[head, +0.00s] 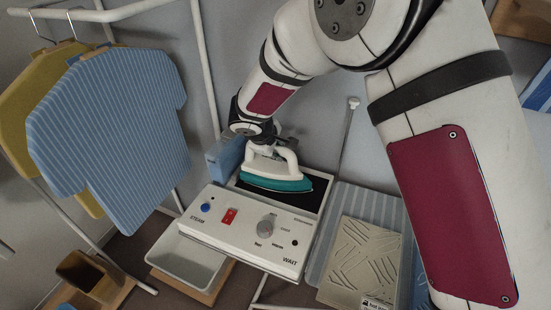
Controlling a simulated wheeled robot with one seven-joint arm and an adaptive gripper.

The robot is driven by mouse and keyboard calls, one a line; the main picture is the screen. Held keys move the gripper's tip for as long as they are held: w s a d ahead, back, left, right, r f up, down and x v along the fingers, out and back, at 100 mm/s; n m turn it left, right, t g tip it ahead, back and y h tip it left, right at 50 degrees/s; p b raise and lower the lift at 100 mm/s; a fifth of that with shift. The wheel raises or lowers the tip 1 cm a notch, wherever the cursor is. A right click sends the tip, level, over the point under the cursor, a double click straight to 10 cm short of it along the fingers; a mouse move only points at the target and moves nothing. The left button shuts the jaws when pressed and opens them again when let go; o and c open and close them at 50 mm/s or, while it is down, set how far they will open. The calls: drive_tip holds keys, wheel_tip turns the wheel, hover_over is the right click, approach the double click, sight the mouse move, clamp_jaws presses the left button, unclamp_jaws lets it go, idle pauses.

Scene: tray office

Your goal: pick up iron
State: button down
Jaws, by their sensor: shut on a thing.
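The iron (276,184) is white on top with a teal lower part. It is in the middle of the head view, over the black pad (313,201) behind the white control panel. I cannot tell whether it rests on the pad or is slightly above it. My gripper (262,147) comes down from above and is shut on the white handle of the iron. The arm hides part of the gripper, and its fingers are small in view.
The white control panel (240,235) has a blue button, red switch and grey knob. A striped blue shirt shape (110,130) hangs on a white rack at left. A white tray (185,255) stands at lower left. A beige patterned board (360,262) lies on a striped surface at right.

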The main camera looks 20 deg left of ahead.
wheel_tip(320, 180, up, 10)
drive_tip(key=shift+b, duration=0.8)
drive_tip(key=c, duration=2)
unclamp_jaws()
drive_tip(key=c, duration=0.4)
